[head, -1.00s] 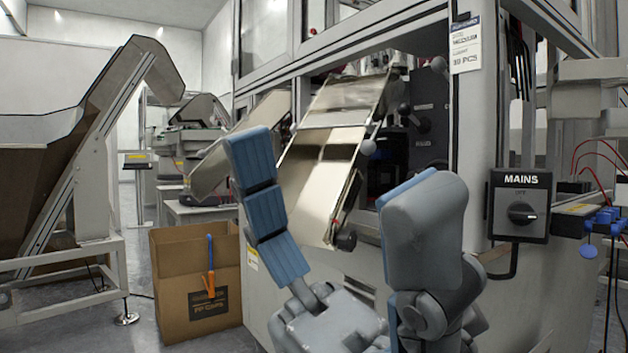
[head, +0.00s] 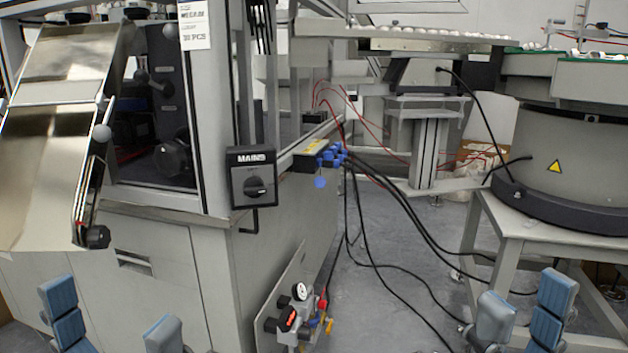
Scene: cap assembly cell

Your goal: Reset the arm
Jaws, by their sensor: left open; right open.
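My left gripper (head: 112,315) is at the bottom left of the head view, its blue-padded fingers spread apart with nothing between them. My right gripper (head: 526,305) is at the bottom right, also with its fingers apart and empty. Only the finger ends of both show; the arms behind them are below the picture edge. Neither gripper is seen touching anything.
The machine cabinet (head: 185,270) with a sloping metal chute (head: 45,160) fills the left. A MAINS switch box (head: 252,178) is on its corner. A pressure gauge unit (head: 295,310) sits low. Black cables cross the floor. A round feeder (head: 575,150) stands on a table at right.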

